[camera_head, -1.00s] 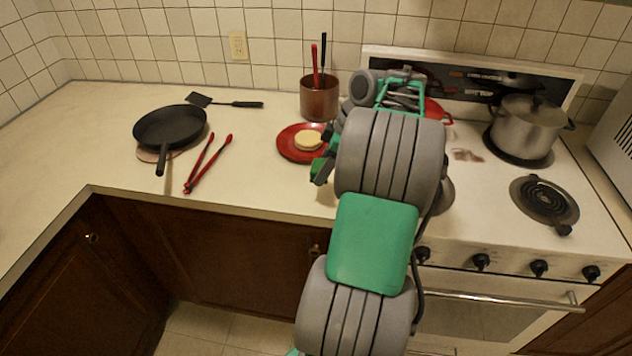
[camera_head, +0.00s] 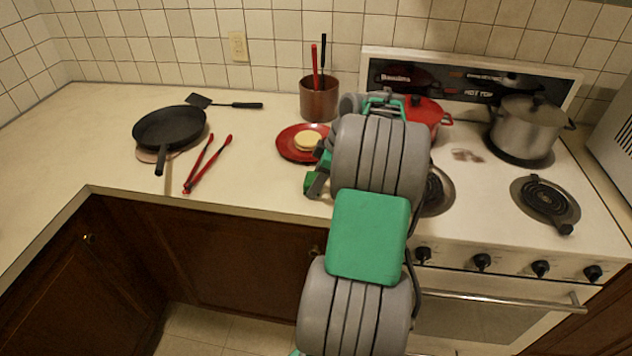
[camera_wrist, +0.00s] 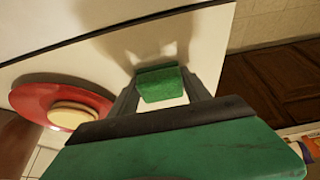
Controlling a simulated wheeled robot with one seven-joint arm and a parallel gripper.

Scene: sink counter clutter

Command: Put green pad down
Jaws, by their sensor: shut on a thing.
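The green pad (camera_wrist: 160,84) is between the fingertips of my gripper (camera_wrist: 163,92) in the wrist view, and the gripper is shut on it. In the head view the pad (camera_head: 310,180) shows as a small green patch at the counter's front edge, left of my arm. In the wrist view, pale counter surface lies behind the pad, with a soft shadow beside it. I cannot tell whether the pad touches the counter. My gripper (camera_head: 312,184) is partly hidden by my arm in the head view.
A red plate (camera_head: 290,154) with a round yellowish item (camera_head: 308,141) lies just behind the pad. Red tongs (camera_head: 207,165), a black pan (camera_head: 170,128) and a spatula (camera_head: 228,103) are further left. A copper utensil pot (camera_head: 319,102) stands behind. The stove (camera_head: 470,190) is right. Counter between tongs and plate is clear.

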